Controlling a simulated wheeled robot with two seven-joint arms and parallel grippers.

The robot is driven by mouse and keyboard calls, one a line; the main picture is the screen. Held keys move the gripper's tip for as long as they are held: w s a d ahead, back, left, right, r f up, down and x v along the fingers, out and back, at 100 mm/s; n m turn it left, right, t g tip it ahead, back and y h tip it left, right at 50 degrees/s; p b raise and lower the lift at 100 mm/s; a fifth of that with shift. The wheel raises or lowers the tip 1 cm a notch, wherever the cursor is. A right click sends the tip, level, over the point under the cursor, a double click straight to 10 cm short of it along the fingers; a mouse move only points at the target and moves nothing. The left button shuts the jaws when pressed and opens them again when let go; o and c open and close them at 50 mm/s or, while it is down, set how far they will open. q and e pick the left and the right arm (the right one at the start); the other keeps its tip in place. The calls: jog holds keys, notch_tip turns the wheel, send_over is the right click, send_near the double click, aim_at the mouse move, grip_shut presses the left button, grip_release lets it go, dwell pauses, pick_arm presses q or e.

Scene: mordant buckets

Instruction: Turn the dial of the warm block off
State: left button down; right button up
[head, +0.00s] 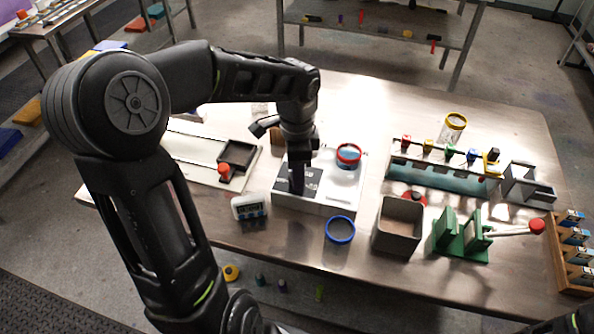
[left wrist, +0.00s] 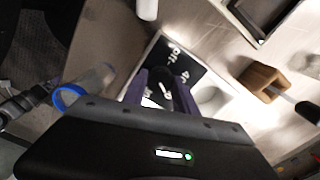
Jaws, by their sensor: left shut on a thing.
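The warm block (head: 325,207) is a white box near the middle of the table, with a black panel (head: 313,180) on its left part. It also shows in the left wrist view, where white lettering marks its black panel (left wrist: 177,58). My left gripper (head: 297,183) points down onto this panel from above. In the left wrist view its two fingers (left wrist: 163,88) stand either side of the dark dial (left wrist: 164,84) and are shut on it. The fingers hide much of the dial, so I cannot tell its setting. My right gripper is not in view.
A red-ringed jar (head: 348,155) is at the block's right part. A blue-ringed jar (head: 340,230) and a small display box (head: 249,207) stand in front. A grey square bin (head: 398,224), a green stand (head: 462,240) and a bottle rack (head: 440,178) are to the right.

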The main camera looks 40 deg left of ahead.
pick_arm(q)
jog(key=shift+n, duration=0.4)
jog(key=n+b, duration=0.2)
jog(key=n, duration=0.2)
jog(key=n+b, duration=0.2)
jog(key=n, duration=0.4)
jog(key=shift+b, duration=0.3)
jog(key=n+b, duration=0.1)
jog(key=n, duration=0.5)
jog(key=shift+n, duration=0.4)
jog(key=n+b, duration=0.1)
jog(key=n, duration=0.5)
jog(key=shift+n, duration=0.3)
jog(key=c, duration=1)
grip_release()
